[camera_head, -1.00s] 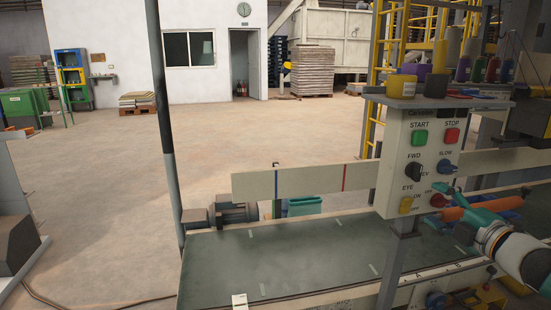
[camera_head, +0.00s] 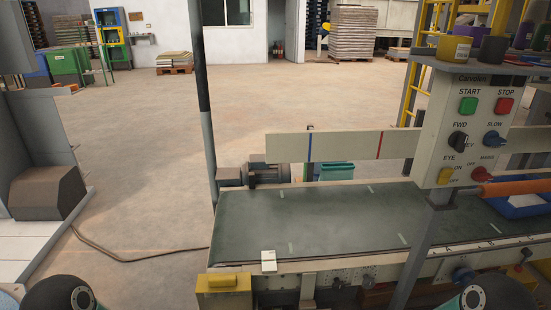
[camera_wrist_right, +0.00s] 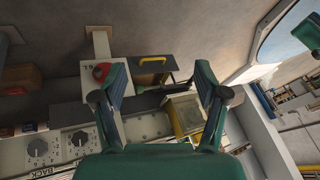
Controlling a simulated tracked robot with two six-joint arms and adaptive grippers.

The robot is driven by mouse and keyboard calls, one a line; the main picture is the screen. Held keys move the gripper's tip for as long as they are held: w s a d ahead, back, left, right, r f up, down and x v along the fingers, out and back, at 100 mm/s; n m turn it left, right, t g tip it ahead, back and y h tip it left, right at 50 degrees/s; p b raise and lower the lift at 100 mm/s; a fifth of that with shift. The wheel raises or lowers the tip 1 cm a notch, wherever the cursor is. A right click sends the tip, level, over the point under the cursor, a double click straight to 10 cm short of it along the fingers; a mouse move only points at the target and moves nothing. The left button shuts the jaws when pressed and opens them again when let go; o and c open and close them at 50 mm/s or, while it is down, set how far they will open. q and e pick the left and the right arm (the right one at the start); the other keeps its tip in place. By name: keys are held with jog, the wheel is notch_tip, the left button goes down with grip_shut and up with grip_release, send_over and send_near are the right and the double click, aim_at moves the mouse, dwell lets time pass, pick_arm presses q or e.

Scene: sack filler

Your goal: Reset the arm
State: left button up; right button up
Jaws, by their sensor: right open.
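My right gripper (camera_wrist_right: 162,92) shows in the right wrist view with its two green and dark fingers spread apart and nothing between them. It points at a machine area with a red knob (camera_wrist_right: 102,71) and a yellow box (camera_wrist_right: 186,114) beyond the fingers. In the head view only rounded dark and teal parts of my arms show at the bottom left and bottom right corners. Neither gripper shows there. The control panel (camera_head: 476,135) stands at the right with its buttons and knobs, and no gripper is seen at it.
A green conveyor belt (camera_head: 320,222) runs across the middle, with a pale guide board (camera_head: 345,145) behind it. A yellow box (camera_head: 224,282) sits at its near left. A post (camera_head: 204,110) rises at the belt's left end. Open floor lies behind.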

jog(key=s+f+m+g, duration=0.2)
jog(key=s+m+g, duration=0.1)
jog(key=s+m, duration=0.4)
notch_tip(320, 180, up, 18)
jog(key=n+p, duration=0.1)
jog(key=p, duration=1.7)
jog(key=shift+s+d+r+h, duration=0.15)
jog(key=shift+s+d+h, duration=0.25)
jog(key=shift+s+d, duration=0.05)
